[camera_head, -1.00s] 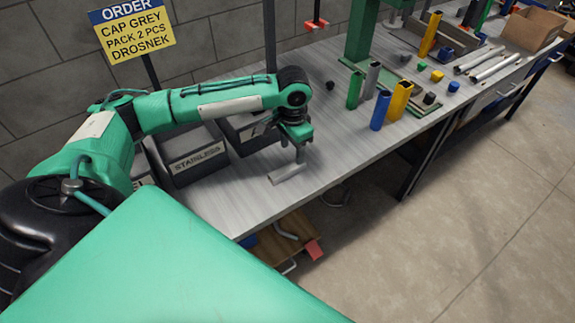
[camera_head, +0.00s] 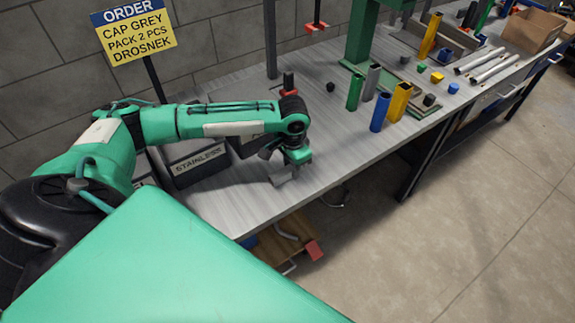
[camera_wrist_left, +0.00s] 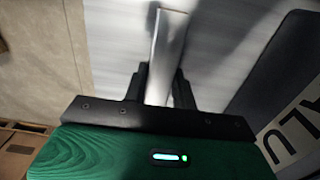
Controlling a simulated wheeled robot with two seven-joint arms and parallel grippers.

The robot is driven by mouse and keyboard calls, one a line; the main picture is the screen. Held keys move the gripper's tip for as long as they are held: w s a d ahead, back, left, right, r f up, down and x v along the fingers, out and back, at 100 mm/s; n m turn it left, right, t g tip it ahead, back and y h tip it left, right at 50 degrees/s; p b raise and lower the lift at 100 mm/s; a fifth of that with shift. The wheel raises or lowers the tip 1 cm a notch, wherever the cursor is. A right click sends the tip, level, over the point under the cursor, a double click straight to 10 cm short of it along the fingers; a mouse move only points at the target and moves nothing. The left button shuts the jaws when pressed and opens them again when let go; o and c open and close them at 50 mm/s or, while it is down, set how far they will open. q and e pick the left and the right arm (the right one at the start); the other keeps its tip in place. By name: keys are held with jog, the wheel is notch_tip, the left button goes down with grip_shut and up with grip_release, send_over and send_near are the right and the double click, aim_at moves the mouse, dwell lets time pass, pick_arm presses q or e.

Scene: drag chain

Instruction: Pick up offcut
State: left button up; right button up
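The offcut (camera_head: 283,177) is a short silver-grey piece lying on the bench near its front edge. In the left wrist view the offcut (camera_wrist_left: 168,50) runs lengthwise between the two black fingers. My left gripper (camera_head: 287,171) is lowered over it, pointing down. In the wrist view the left gripper (camera_wrist_left: 161,85) has one finger on each side of the offcut, open around it; any contact is hard to see through the blur. The gripper hides part of the offcut in the head view. My right gripper is not in view.
A dark bin labelled STAINLESS (camera_head: 198,165) stands left of the gripper. A green post (camera_head: 354,92), a blue one (camera_head: 380,111) and a yellow one (camera_head: 400,101) stand to the right. The bench (camera_head: 325,160) between them and the gripper is clear.

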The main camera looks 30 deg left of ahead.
pick_arm(q)
jog(key=c, duration=0.4)
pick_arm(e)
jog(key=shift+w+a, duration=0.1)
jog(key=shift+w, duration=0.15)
pick_arm(q)
jog(key=shift+r, duration=0.15)
notch_tip(320, 180, up, 20)
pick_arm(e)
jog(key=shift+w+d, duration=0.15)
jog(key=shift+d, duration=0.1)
